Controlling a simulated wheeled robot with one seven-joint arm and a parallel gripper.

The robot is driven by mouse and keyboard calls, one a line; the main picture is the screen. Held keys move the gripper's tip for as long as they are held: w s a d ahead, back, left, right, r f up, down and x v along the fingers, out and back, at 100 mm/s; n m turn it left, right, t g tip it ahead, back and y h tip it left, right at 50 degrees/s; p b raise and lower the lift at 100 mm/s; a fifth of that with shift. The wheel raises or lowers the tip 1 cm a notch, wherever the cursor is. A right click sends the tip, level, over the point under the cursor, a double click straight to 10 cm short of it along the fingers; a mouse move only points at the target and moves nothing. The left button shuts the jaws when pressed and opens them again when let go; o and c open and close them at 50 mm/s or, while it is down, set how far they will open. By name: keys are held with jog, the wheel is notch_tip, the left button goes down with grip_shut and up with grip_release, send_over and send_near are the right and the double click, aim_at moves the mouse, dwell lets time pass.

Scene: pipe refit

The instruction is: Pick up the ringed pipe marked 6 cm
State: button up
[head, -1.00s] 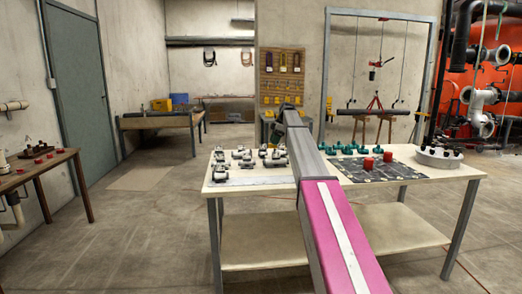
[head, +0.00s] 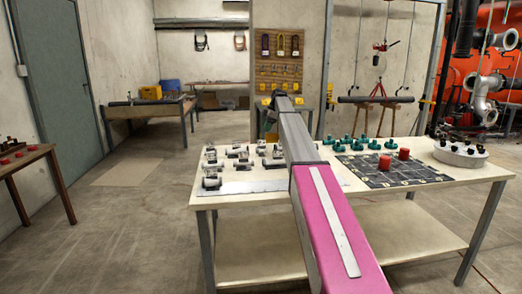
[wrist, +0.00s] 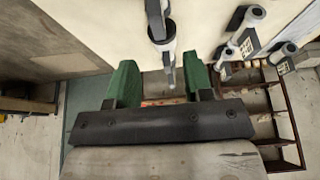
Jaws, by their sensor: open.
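Several short grey-white pipes with dark bands (head: 212,182) stand and lie on the left part of the table. In the wrist view, one dark-banded pipe (wrist: 162,45) lies ahead of and partly between my fingers. Others with small labels, such as this labelled pipe (wrist: 285,60), are to the right. The labels are too small to read, so I cannot tell which is marked 6 cm. My gripper (wrist: 159,78) is open, its two green fingers apart, with nothing visibly held. In the head view my arm hides part of the pipe group.
The white-topped table (head: 440,177) also bears a metal ruler-like strip (head: 240,187), several green fittings (head: 365,143), a dark grid mat (head: 375,175) with red cylinders (head: 385,162), and a round grey holder (head: 460,155). A brown side table (head: 30,155) stands left. Floor between is clear.

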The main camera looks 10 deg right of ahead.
aim_at(261, 147)
jog(key=x, duration=0.8)
jog(key=shift+d+f, duration=0.1)
jog(key=shift+f, duration=0.15)
grip_shut()
